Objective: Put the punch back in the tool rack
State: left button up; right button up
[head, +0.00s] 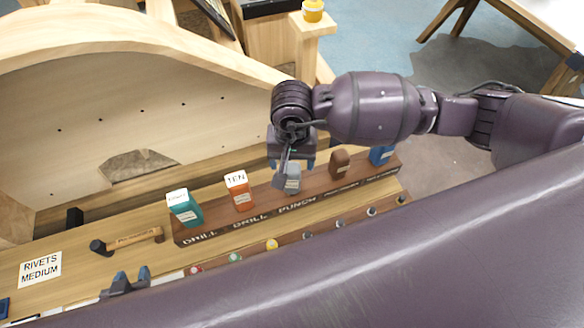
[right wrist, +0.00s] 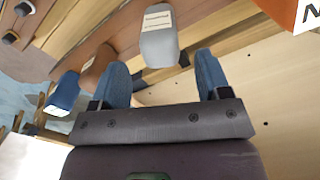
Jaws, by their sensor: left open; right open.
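The grey punch (head: 291,180) stands upright in the brown tool rack (head: 222,220), behind the word PUNCH on its front edge. My right gripper (head: 291,163) is just behind and above it, open, and hides part of it in the head view. In the right wrist view the punch (right wrist: 160,42) lies ahead of the gap between the two blue fingers (right wrist: 160,75), with space on both sides and no grip on it. My left gripper (head: 127,282) is open and empty at the lower left, partly hidden by my own arm.
The teal drill (head: 185,208), orange drill (head: 239,192), brown tool (head: 340,163) and blue tool (head: 381,155) share the rack. A hammer (head: 128,241) and a RIVETS MEDIUM label (head: 40,269) lie left on the bench. A curved wooden frame (head: 110,80) rises behind.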

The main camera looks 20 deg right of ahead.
pick_arm(q)
jog(key=shift+s+f, duration=0.4)
pick_arm(e)
notch_tip(320, 180, up, 7)
jog(key=shift+f, duration=0.1)
pick_arm(q)
jog(key=shift+w+r, duration=0.1)
jog(key=shift+w, duration=0.15)
